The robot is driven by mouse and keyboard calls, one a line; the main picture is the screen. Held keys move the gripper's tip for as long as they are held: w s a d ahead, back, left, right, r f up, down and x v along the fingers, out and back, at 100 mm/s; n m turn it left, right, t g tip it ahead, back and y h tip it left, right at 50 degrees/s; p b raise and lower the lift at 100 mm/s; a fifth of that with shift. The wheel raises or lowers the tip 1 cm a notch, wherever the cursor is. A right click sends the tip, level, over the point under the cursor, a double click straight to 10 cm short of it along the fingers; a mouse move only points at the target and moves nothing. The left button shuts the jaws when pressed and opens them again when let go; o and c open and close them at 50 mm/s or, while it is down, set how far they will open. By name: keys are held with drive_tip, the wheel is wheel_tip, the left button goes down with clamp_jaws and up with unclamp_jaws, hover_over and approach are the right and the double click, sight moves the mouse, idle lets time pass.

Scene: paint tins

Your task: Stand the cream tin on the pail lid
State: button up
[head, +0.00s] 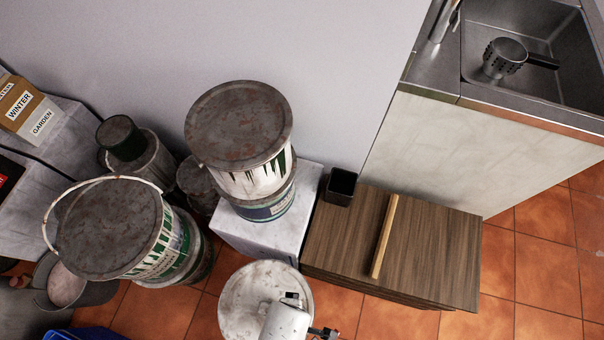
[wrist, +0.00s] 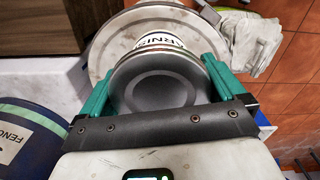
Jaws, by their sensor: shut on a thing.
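In the wrist view my gripper (wrist: 160,62) has its teal fingers shut around a tin with a pale label reading "ARNIS", taken as the cream tin (wrist: 160,41). Its round dark grey end faces the camera. Behind it is a wide, stained off-white disc, the pail lid (wrist: 104,54); the tin hides much of it. I cannot tell whether tin and lid touch. In the head view the pail lid (head: 245,291) is at the bottom centre, partly covered by a white part of my arm. The held tin does not show clearly there.
Rusty-lidded tins (head: 238,125) are stacked on a white block, with a large pail (head: 110,228) at left. A wooden cabinet (head: 340,245) bears a stick and black cup. In the wrist view, a blue tin (wrist: 30,150) and pale gloves (wrist: 250,42) are near.

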drive_tip(key=shift+w+a+f+b, duration=0.1)
drive_tip(key=shift+a+f+b, duration=0.1)
drive_tip(key=shift+f, duration=0.7)
drive_tip(key=shift+w+a+f+b, duration=0.1)
drive_tip(key=shift+f+b, duration=0.05)
drive_tip(key=shift+f, duration=0.7)
drive_tip(key=shift+f, duration=0.1)
drive_tip(key=o, duration=1.1)
drive_tip(key=shift+s+d+f, duration=0.1)
wheel_tip(320, 180, up, 12)
drive_tip(key=shift+r+p, duration=0.15)
drive_tip(key=shift+p, duration=1.1)
